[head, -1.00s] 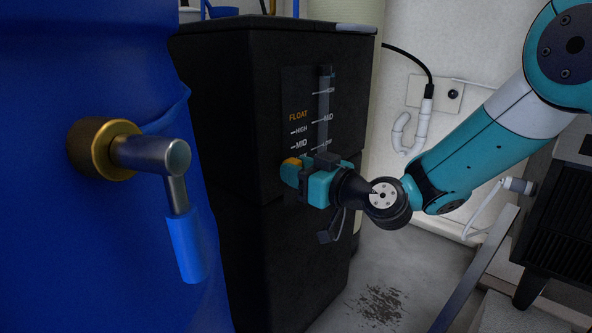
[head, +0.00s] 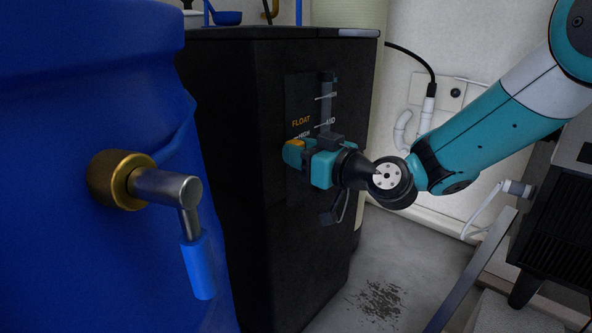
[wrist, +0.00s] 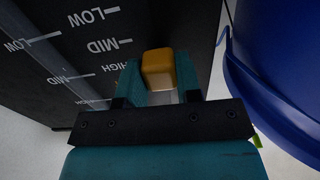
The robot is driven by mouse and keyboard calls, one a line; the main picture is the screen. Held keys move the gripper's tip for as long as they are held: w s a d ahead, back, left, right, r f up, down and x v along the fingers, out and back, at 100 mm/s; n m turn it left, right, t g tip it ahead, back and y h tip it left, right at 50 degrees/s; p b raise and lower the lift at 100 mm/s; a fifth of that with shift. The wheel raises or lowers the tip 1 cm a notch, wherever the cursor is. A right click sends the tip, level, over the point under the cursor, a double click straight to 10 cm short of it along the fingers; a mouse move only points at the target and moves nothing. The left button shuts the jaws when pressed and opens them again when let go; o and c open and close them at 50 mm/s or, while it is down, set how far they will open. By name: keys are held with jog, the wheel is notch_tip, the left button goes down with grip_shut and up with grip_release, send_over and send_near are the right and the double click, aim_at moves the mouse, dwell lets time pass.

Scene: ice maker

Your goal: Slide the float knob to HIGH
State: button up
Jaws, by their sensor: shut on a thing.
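The dark machine (head: 235,170) has a panel marked FLOAT (head: 301,122) with a left scale and, to its right, a second scale beside a vertical slot. The orange float knob (head: 297,143) is near the left scale's HIGH label. In the wrist view, the knob (wrist: 158,68) sits between my fingers, beside the HIGH mark (wrist: 115,68) and past MID and LOW. A finger hides its exact line-up with the tick. My gripper (head: 300,152) is shut on the knob, against the machine's front, and covers the panel's lower part.
A large blue barrel (head: 90,240) with a brass and steel tap (head: 165,187) and blue handle stands close on the left. A white wall pipe (head: 427,115) and a dark vented unit (head: 556,225) are at the right.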

jog(key=shift+r, duration=0.35)
jog(key=o, duration=1)
jog(key=b+v, duration=0.5)
jog(key=v, duration=0.2)
jog(key=shift+b, duration=0.3)
